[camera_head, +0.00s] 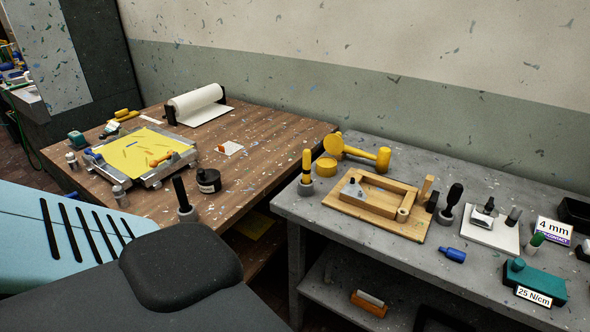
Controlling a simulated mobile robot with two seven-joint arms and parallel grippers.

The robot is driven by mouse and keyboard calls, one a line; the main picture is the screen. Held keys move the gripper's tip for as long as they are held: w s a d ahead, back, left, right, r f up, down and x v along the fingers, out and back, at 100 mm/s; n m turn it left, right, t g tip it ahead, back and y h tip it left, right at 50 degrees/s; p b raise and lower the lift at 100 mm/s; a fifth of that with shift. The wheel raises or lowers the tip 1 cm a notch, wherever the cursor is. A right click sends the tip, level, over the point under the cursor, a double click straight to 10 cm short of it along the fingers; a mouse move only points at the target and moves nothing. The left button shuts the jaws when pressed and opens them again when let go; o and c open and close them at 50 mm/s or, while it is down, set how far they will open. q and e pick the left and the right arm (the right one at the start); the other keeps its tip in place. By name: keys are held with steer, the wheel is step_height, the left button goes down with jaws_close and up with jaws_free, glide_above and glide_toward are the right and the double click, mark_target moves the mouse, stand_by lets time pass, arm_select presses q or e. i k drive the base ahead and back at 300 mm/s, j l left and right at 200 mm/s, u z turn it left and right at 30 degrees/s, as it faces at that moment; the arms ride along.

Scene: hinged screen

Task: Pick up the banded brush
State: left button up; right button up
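I cannot make out for sure which thing is the banded brush; no bands show clearly at this size. Upright handled tools stand in small grey holders: a black-handled tool (182,196) at the front of the wooden table, a yellow-handled tool (306,168) at the left of the grey bench, and a dark bulb-handled tool (453,199) to the right of a wooden frame. Their lower ends are hidden in the holders. Neither of my grippers is in view.
The wooden table (262,142) bears a yellow sheet in a metal frame (181,160), a paper roll (197,101) and a black jar (208,181). The grey bench (340,236) bears a yellow mallet (381,158), a wooden frame (368,202) and a blue bottle (453,255).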

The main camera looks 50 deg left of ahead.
mark_target(306, 179)
steer(key=k+j, duration=0.1)
steer(key=j, duration=0.25)
steer(key=k+j, duration=0.1)
steer(key=j, duration=0.25)
steer(key=k+j, duration=0.1)
steer(key=j, duration=0.65)
steer(key=k+z, duration=0.05)
